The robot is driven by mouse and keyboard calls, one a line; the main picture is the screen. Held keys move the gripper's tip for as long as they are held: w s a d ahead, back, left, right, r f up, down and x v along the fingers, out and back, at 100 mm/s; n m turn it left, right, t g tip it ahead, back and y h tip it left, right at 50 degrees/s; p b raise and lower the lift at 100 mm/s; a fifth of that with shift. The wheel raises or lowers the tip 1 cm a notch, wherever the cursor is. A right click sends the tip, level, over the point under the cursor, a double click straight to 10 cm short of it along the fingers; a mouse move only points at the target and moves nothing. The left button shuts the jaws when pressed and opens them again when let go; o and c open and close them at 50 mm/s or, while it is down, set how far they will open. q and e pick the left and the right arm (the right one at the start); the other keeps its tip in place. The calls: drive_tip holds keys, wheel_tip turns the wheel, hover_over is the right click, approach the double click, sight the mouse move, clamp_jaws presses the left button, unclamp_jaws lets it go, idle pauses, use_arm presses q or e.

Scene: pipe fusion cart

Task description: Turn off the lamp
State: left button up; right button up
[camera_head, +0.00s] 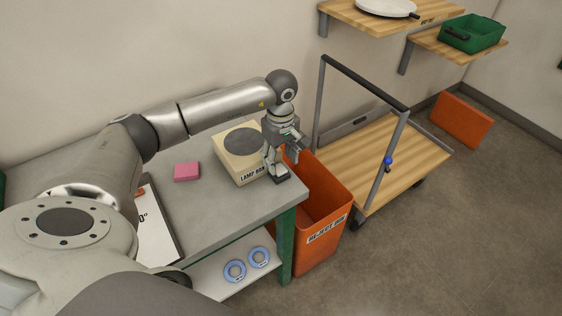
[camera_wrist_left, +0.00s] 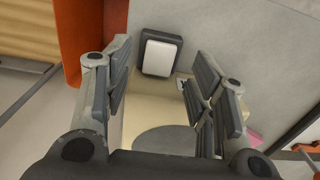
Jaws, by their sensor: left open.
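The lamp box (camera_head: 240,160) is a beige box with a dark round top, standing on the grey table near its right end. A lamp switch, a white rocker in a dark frame (camera_wrist_left: 160,54), lies on the table beside the box. It shows in the head view as a small dark block (camera_head: 281,174), partly hidden by my gripper. My left gripper (camera_head: 284,158) is open and empty above the switch, pointing down. In the wrist view the switch shows between the spread fingers (camera_wrist_left: 165,95). Whether the fingers touch it I cannot tell. My right gripper is not in view.
An orange reject bin (camera_head: 325,205) stands against the table's right end. A wooden-decked cart (camera_head: 420,155) with a grey handle is beyond it. A pink block (camera_head: 187,171) lies on the table left of the lamp box. Blue rings (camera_head: 235,271) lie on the lower shelf.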

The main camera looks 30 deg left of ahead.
sight(281, 170)
use_arm(q)
drive_tip(key=shift+f, duration=1.6)
drive_tip(key=shift+c, duration=0.2)
